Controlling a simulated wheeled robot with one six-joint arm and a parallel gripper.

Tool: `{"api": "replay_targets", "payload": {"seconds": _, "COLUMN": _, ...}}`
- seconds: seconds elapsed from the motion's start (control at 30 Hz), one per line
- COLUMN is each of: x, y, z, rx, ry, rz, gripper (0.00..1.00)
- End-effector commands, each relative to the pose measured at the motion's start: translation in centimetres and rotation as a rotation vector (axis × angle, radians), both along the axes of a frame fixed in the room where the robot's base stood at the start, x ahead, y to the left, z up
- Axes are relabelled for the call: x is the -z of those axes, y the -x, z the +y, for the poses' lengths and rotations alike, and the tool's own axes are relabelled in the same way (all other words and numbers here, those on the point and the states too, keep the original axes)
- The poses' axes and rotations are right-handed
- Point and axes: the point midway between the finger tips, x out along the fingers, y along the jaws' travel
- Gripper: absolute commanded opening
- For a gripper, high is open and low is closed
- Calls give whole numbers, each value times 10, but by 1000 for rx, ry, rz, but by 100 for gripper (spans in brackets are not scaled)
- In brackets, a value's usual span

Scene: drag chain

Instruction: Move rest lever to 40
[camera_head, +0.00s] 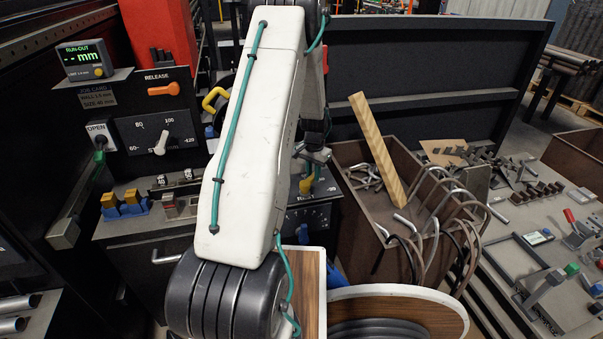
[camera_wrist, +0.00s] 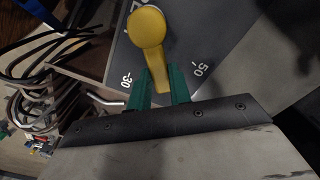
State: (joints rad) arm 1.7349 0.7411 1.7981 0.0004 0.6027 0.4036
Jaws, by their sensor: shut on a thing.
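The rest lever is yellow, with a round hub and a tapering handle, and fills the upper middle of the wrist view (camera_wrist: 149,45). My gripper (camera_wrist: 164,88) has its two green fingers on either side of the handle's end and is shut on it. The dark dial plate (camera_wrist: 185,40) carries the marks 30 and 50. The handle points between these two marks; its tip is partly hidden by the fingers, so I cannot read its exact setting. In the head view a bit of the yellow lever (camera_head: 306,185) shows beside my arm, above the dial panel (camera_head: 312,216).
Right of the dial stands a brown bin (camera_head: 346,155) with bent tubes and a wooden stick (camera_head: 378,150).

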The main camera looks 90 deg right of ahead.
Motion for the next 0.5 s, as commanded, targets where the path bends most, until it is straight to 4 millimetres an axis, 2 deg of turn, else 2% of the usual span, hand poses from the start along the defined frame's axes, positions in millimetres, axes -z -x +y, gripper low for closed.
{"api": "replay_targets", "payload": {"seconds": 0.5, "x": -1, "y": 7, "z": -2, "rx": 50, "ry": 4, "rz": 0, "gripper": 0}}
